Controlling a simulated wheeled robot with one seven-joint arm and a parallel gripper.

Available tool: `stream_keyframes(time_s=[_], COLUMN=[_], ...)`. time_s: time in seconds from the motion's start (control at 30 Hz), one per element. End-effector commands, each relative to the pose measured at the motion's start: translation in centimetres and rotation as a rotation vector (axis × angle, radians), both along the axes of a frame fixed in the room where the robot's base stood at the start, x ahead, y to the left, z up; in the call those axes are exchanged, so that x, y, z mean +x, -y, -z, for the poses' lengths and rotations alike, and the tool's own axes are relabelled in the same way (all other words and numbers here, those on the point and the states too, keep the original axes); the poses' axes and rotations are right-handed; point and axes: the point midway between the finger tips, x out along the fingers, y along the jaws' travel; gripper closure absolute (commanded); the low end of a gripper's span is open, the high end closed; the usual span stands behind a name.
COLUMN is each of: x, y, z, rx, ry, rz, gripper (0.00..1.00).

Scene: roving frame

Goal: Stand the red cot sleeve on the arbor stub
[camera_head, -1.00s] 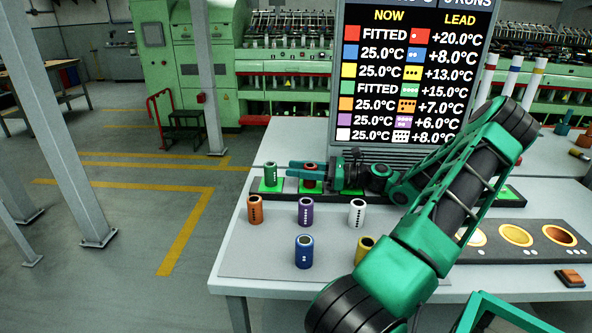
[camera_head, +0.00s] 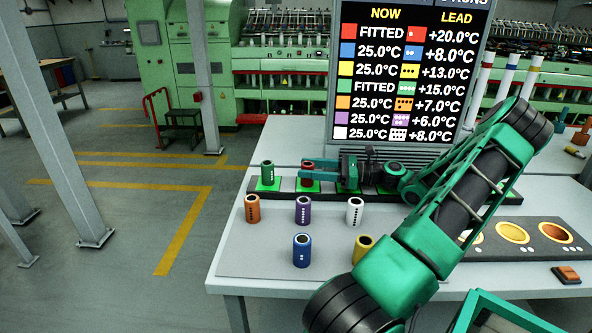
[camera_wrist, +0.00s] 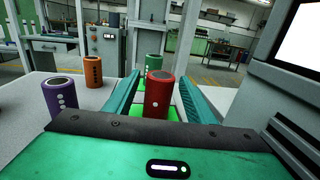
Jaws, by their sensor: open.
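The red cot sleeve (camera_head: 308,168) stands upright on the dark rail, at the second green pad from the left. The arbor stub is not visible; the sleeve's place hides it. My gripper (camera_head: 325,170) is open, just right of the sleeve in the head view. In the wrist view, the red sleeve (camera_wrist: 158,97) appears between the two teal fingers, with a gap on both sides. The display (camera_head: 408,75) reads FITTED in the red and green rows.
A green sleeve (camera_head: 268,174) stands on the rail's left pad. Orange (camera_head: 252,209), purple (camera_head: 303,210), white (camera_head: 354,211), blue (camera_head: 302,251) and yellow (camera_head: 364,246) sleeves stand on the front mat. Round wells (camera_head: 512,232) lie at the right.

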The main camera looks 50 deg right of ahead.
Motion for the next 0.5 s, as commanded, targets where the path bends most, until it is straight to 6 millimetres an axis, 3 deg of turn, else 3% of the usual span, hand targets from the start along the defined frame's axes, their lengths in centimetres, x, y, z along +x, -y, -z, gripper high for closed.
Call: stream_keyframes(time_s=[0.2,0.5], x=[-2.0,-2.4], y=[1.4,1.6], z=[0.0,0.0], rx=[-0.001,0.0], ry=[0.001,0.0], rz=[0.001,0.0], gripper=[0.5,0.5])
